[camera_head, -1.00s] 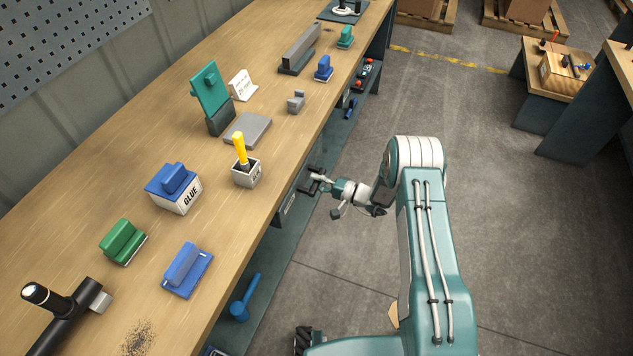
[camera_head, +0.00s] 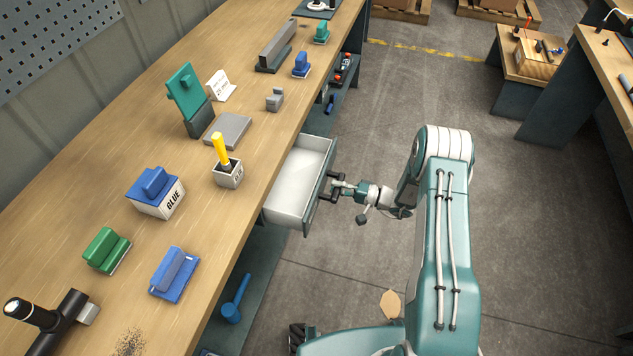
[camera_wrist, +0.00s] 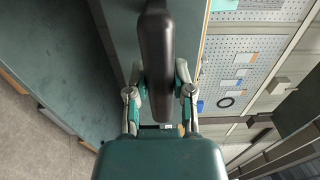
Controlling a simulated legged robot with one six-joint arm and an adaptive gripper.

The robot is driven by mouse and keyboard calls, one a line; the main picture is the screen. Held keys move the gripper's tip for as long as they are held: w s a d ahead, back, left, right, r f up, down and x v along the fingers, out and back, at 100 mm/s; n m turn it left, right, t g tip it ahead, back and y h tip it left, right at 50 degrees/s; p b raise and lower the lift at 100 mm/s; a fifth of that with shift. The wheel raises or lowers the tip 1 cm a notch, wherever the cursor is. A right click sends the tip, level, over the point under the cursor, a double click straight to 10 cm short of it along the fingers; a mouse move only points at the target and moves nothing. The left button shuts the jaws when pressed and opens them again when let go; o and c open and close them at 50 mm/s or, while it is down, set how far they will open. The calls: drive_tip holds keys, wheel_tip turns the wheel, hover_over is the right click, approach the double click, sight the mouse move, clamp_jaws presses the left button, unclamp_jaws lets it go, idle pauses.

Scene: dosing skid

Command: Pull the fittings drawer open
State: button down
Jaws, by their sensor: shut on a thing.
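The fittings drawer (camera_head: 296,187) stands well out from under the workbench top (camera_head: 140,240). Its white inside shows and looks empty. Its teal front (camera_head: 320,190) carries a dark handle. My gripper (camera_head: 338,187) is shut on that handle, in front of the drawer. In the wrist view, the dark handle bar (camera_wrist: 155,60) lies between my two fingers (camera_wrist: 158,95), with the drawer front behind it. How far the drawer still sits inside the bench is hidden by the top.
On the bench are a glue box (camera_head: 156,193), a cup with a yellow-handled tool (camera_head: 228,173), a grey plate (camera_head: 228,129) and several blue and green blocks. A blue mallet (camera_head: 234,305) lies on the lower shelf. The floor (camera_head: 480,240) right of my arm is mostly clear.

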drive_tip(key=v, duration=0.7)
drive_tip(key=shift+s+d+f, duration=0.15)
drive_tip(key=shift+d, duration=0.15)
drive_tip(key=c, duration=0.6)
unclamp_jaws()
drive_tip(key=shift+o, duration=0.6)
drive_tip(key=shift+d, duration=0.1)
drive_tip(key=v, duration=1.2)
